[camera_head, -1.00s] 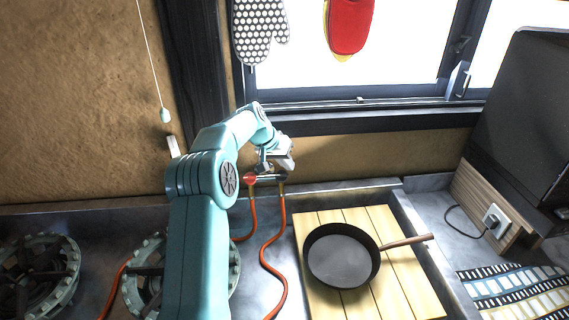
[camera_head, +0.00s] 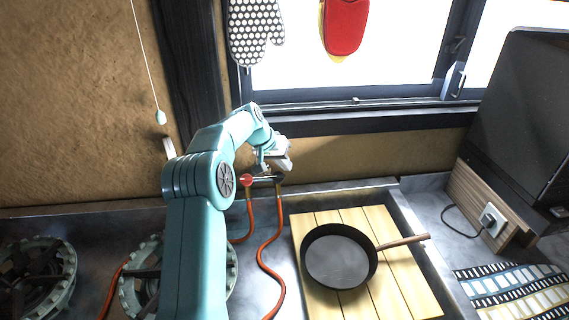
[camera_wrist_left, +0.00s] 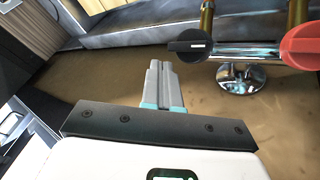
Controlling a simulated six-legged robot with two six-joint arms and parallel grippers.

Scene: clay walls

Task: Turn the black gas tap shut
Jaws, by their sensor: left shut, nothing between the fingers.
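The black gas tap (camera_wrist_left: 190,45) is large in the left wrist view, at one end of a chrome pipe. Its dark handle lies lengthwise, roughly level in that picture, with a pale mark on it. In the head view the black tap (camera_head: 279,180) is a small dark shape just under my gripper. My left gripper (camera_wrist_left: 159,68) is shut and empty. Its fingertips are beside the tap handle, left of it in the wrist view, with a small gap visible; depth is hard to judge. In the head view my left gripper (camera_head: 273,164) is above the taps. My right gripper is not in view.
A red tap (camera_head: 247,180) is at the pipe's other end; it also shows in the wrist view (camera_wrist_left: 301,46). Orange hoses (camera_head: 268,255) hang below. A black pan (camera_head: 340,262) stands on a slatted board (camera_head: 305,222). Burners (camera_head: 40,275) are at the left.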

